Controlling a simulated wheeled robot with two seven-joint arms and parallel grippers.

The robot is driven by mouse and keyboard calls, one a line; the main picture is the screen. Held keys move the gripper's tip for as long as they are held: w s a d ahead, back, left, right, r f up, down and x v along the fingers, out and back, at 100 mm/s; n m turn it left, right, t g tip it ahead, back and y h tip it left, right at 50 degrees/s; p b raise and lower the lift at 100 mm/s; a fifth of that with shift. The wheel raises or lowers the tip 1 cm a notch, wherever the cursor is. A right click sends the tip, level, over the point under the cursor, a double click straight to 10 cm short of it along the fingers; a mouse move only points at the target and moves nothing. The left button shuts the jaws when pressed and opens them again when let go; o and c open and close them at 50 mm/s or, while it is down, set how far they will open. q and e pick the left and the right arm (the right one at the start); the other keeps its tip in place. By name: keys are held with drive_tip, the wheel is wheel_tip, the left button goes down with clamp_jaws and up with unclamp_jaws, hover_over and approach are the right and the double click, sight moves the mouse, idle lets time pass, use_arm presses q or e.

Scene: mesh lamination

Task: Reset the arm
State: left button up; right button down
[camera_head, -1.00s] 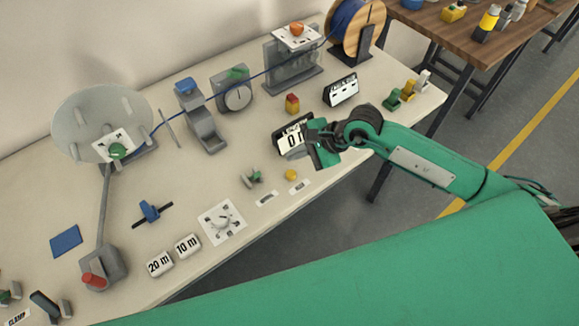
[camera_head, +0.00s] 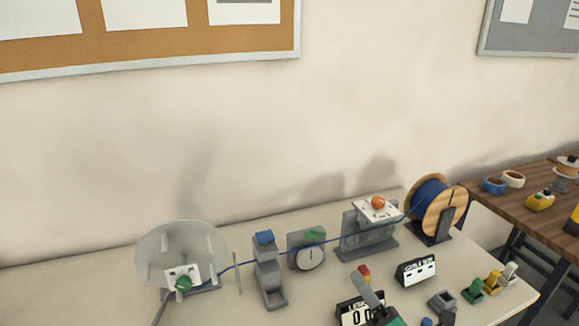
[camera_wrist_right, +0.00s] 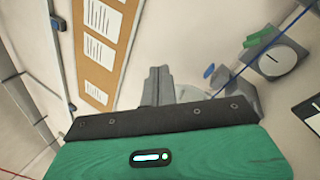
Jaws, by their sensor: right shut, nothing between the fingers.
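My right gripper (camera_head: 361,284) shows at the bottom edge of the head view, its grey fingers pointing up and left. It is shut and empty, in front of the black counter display (camera_head: 349,315) and partly covering it. In the right wrist view my right gripper's grey fingers (camera_wrist_right: 157,76) are together, above its green and black body. Most of my right arm is below the head view. My left gripper is in neither view now.
The bench holds a clear disc reel (camera_head: 160,240), a grey blue-topped device (camera_head: 269,277), a dial gauge (camera_head: 308,259) and a wooden spool (camera_head: 452,215) joined by blue cable.

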drive_tip(key=s+d+f+m+g+h, duration=0.25)
drive_tip(key=d+f+m+h, duration=0.4)
drive_tip(key=m, duration=0.45)
drive_tip(key=s+d+f+m+g+h, duration=0.25)
drive_tip(key=d+f+m+h, duration=0.35)
drive_tip(key=m, duration=0.5)
drive_tip(key=s+a+f+m+g+y, duration=0.25)
drive_tip(key=s+f+m+g, duration=0.45)
drive_tip(key=s+f+g, duration=0.75)
wheel_tip(320, 180, down, 28)
drive_tip(key=s+a+t, duration=0.1)
drive_tip(key=s+t, duration=0.2)
drive_tip(key=s+d+f, duration=0.1)
drive_tip(key=s+f, duration=0.8)
drive_tip(key=f, duration=0.1)
drive_tip(key=s+d+f+g+h, duration=0.1)
drive_tip(key=s+d+f, duration=0.1)
drive_tip(key=s+f, duration=0.8)
drive_tip(key=shift+d+f, duration=0.3)
